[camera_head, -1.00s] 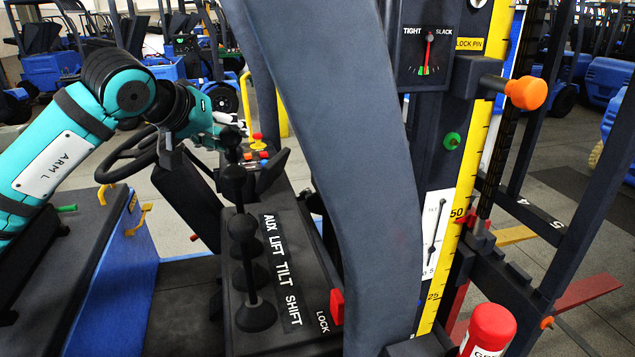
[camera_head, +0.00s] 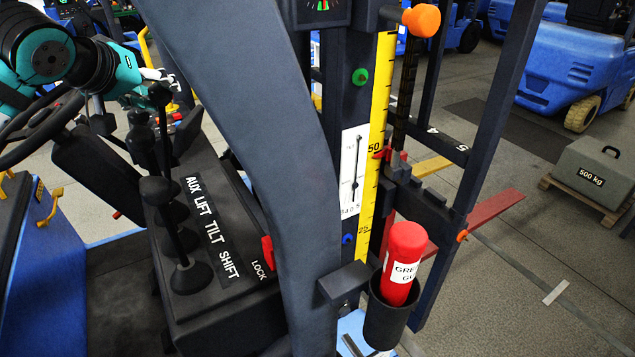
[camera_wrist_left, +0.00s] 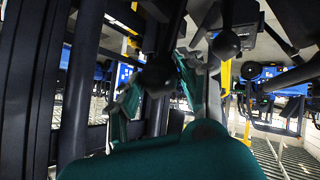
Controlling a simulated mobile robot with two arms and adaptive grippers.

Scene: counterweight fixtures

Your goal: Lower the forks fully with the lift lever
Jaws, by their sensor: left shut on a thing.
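My left gripper (camera_head: 152,84) is at the upper left of the head view, shut on the top of a black lever in the row behind the labels AUX, LIFT, TILT and SHIFT. In the left wrist view, a round black knob (camera_wrist_left: 158,76) sits between its teal fingers. The overlap hides which lever it is. The nearest lever (camera_head: 178,235), by SHIFT, stands free. A red fork-like bar (camera_head: 497,212) sticks out right of the mast. A red pointer (camera_head: 383,154) is near 50 on the yellow scale (camera_head: 366,205). My right gripper is out of view.
A thick dark pillar (camera_head: 245,130) stands between the levers and the mast. A red LOCK tab (camera_head: 267,250) is beside the lever panel. A red grease tube (camera_head: 404,262) sits in a holder. A 500 kg weight (camera_head: 590,172) rests on a pallet at right.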

